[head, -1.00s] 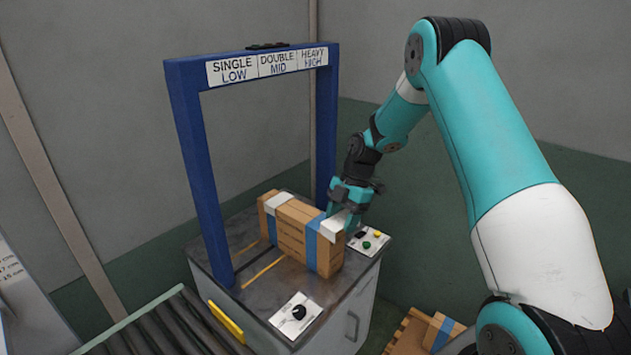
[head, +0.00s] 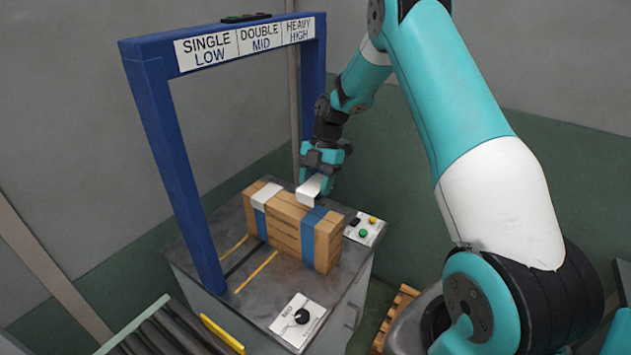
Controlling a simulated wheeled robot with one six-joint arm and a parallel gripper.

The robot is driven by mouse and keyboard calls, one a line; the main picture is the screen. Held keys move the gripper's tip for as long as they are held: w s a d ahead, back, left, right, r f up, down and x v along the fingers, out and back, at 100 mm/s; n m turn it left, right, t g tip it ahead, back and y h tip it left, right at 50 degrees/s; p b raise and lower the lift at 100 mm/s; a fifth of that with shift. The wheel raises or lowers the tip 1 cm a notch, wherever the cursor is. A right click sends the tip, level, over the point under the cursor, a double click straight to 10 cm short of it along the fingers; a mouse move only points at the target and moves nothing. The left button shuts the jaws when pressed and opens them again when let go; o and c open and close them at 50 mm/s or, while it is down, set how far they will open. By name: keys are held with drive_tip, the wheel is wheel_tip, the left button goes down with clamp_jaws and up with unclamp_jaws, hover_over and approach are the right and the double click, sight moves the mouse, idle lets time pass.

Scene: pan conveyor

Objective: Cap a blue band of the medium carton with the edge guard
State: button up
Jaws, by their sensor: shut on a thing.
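The medium carton (head: 285,228) is a brown box standing on the machine's grey table, with two blue bands around it. A white edge guard (head: 266,197) sits over the top edge at the left blue band (head: 260,222). The right blue band (head: 308,235) is bare along its top. My gripper (head: 314,184) is shut on another white edge guard (head: 308,192). It holds this guard at the carton's top, slightly left of the right band; whether it touches the carton I cannot tell. The gripper hides part of the guard.
A blue arch (head: 165,150) with a sign (head: 245,42) spans the table (head: 200,240), left of and behind the carton. A button panel (head: 366,228) is right of the carton; a knob panel (head: 298,317) is in front. A roller conveyor (head: 150,335) lies at lower left.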

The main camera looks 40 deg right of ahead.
sight(314, 217)
drive_tip(key=shift+f+b, duration=2.5)
drive_tip(key=shift+f, duration=0.35)
drive_tip(key=shift+b, duration=0.5)
drive_tip(key=shift+f, duration=0.2)
drive_tip(key=shift+f+b, duration=0.3)
drive_tip(key=shift+b, duration=0.15)
drive_tip(key=shift+f+b, duration=0.45)
drive_tip(key=shift+f, duration=0.1)
drive_tip(key=o, duration=1)
